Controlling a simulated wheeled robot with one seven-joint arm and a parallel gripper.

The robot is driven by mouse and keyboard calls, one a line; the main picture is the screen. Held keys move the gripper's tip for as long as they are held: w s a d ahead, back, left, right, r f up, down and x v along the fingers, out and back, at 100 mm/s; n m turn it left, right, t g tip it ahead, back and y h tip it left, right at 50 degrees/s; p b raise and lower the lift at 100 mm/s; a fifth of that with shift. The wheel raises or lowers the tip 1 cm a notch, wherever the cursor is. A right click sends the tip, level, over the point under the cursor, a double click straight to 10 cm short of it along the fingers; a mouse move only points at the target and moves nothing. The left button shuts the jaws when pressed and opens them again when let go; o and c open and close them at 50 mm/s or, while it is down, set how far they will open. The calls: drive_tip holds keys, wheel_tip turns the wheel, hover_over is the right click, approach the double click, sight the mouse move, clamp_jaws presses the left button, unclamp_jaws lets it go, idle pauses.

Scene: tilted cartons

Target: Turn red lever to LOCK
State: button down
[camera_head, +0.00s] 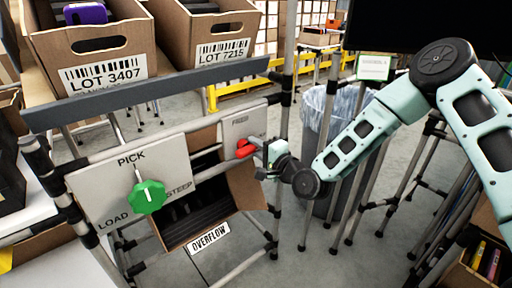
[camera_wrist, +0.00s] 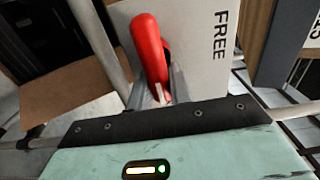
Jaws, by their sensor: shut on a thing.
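The red lever (camera_head: 245,149) sits on a pale panel (camera_head: 213,150) on the right side of the rack. In the wrist view the red lever (camera_wrist: 150,52) stands up from between my fingers, and the word FREE is printed on the panel (camera_wrist: 200,60) to its right. My gripper (camera_head: 258,147) comes in from the right and is shut on the red lever; it also shows in the wrist view (camera_wrist: 160,92). The word LOCK is not visible in either view. The lever's base is partly hidden by my fingers.
A green knob (camera_head: 148,196) on a panel marked PICK, LOAD and STEEP is at the left. A tilted carton (camera_head: 246,196) is below the lever, above an OVERFLOW label (camera_head: 208,237). Cartons (camera_head: 98,62) stand on the shelf above. A grey bin (camera_head: 335,125) is behind my arm.

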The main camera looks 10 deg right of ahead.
drive_tip(key=shift+s+a+f, duration=0.1)
drive_tip(key=shift+s+f, duration=0.05)
idle(0.3)
drive_tip(key=c, duration=1.3)
unclamp_jaws()
drive_tip(key=shift+p+v, duration=0.55)
drive_tip(key=shift+v, duration=8.15)
